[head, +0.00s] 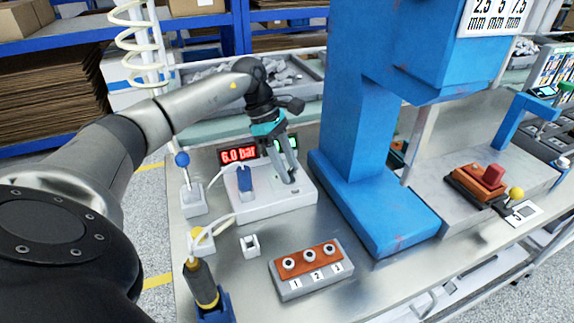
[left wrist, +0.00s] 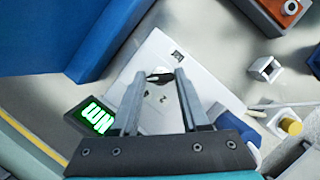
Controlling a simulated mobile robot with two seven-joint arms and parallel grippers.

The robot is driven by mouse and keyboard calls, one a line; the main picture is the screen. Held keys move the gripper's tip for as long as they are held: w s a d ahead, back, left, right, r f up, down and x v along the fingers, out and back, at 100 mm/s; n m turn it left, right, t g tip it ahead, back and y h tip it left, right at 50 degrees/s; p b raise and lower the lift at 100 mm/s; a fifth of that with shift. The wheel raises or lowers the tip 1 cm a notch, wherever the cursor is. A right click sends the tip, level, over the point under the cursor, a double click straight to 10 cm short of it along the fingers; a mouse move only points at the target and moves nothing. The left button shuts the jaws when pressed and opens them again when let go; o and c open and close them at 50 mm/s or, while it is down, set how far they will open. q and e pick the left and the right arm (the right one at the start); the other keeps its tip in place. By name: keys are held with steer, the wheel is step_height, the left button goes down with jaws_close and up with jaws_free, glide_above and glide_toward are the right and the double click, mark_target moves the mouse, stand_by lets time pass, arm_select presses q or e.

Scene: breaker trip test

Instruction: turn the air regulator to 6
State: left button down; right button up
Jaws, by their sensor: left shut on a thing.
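My left gripper (head: 290,180) points down at the top of a white unit (head: 262,205) on the bench. In the left wrist view its two fingers (left wrist: 160,77) close on a small dark part (left wrist: 158,76), apparently the air regulator's knob, mostly hidden between the tips. A red display (head: 239,155) behind the unit reads 6.0 bar. A green display beside it is partly hidden by the gripper; in the left wrist view this green display (left wrist: 96,115) shows "Nm". My right gripper is not in view.
A blue block (head: 245,181) stands on the white unit, left of my gripper. A large blue press column (head: 355,120) rises close on the right. A numbered orange-and-grey block (head: 310,270) and a small white holder (head: 250,245) lie in front. A screwdriver-like tool (head: 201,285) stands at front left.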

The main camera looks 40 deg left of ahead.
arm_select(q)
steer(key=shift+c, duration=2)
jaws_free()
steer(key=p+v, duration=0.1)
steer(key=v, duration=0.6)
steer(key=shift+r, duration=0.25)
steer(key=shift+a, duration=0.1)
